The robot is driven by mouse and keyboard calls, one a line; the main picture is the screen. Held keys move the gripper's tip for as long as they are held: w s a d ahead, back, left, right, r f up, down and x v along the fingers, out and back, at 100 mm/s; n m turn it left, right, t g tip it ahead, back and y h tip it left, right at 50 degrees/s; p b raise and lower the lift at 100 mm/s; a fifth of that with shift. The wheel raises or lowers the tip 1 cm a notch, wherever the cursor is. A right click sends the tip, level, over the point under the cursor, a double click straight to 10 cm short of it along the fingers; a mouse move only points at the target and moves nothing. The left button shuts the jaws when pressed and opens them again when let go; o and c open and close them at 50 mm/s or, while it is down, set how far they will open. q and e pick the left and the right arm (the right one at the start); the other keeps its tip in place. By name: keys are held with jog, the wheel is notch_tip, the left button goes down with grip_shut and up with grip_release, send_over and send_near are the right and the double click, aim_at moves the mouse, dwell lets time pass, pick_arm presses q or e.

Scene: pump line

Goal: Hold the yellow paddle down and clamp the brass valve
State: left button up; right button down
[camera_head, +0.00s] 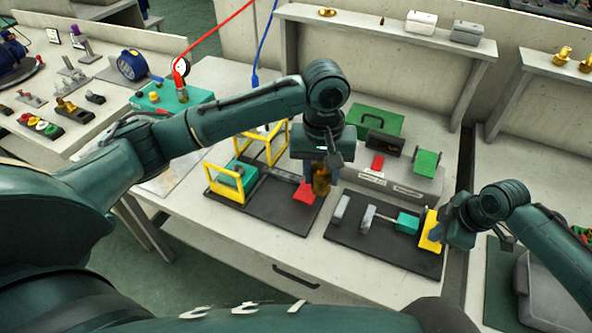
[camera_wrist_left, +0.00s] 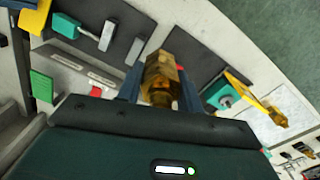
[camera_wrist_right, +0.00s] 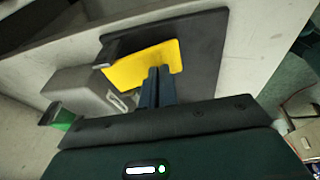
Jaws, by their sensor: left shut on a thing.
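The brass valve (camera_head: 321,180) is held upright between the fingers of my left gripper (camera_head: 314,172), above the back right part of the left black mat. The valve (camera_wrist_left: 160,80) also shows between the fingers in the left wrist view. The yellow paddle (camera_head: 430,231) stands at the right end of the clamp on the right black mat, beside a teal block (camera_head: 407,222) and grey jaws (camera_head: 341,207). My right gripper (camera_head: 450,222) is at the paddle's right side. In the right wrist view its fingers (camera_wrist_right: 154,75) are together over the edge of the paddle (camera_wrist_right: 140,62); I cannot tell whether they touch.
The left mat (camera_head: 265,205) carries a red block (camera_head: 304,192) and a teal fixture (camera_head: 238,174) with yellow frames. A grey box (camera_head: 400,180) with a green piece stands behind the clamp. A green case (camera_head: 374,121) is at the back. The table front is clear.

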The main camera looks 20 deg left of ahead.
jog(key=shift+s+f, duration=0.15)
jog(key=shift+f, duration=0.1)
pick_arm(q)
jog(key=shift+w+d+f+n, duration=0.9)
jog(key=shift+d+f, duration=0.35)
jog(key=shift+f, duration=0.4)
jog(key=shift+w+d+f+n, duration=0.7)
jog(key=shift+w+d+f, duration=0.45)
jog(key=shift+f, duration=0.5)
jog(key=shift+w+d+f+n, duration=0.85)
jog(key=shift+d+f, duration=0.45)
jog(key=shift+f, duration=0.35)
jog(key=shift+f, duration=1.3)
pick_arm(e)
jog(key=shift+r, duration=0.1)
pick_arm(q)
jog(key=o, duration=1.2)
jog(key=shift+o, duration=0.6)
jog(key=shift+f, duration=0.1)
jog(key=shift+o, duration=1.2)
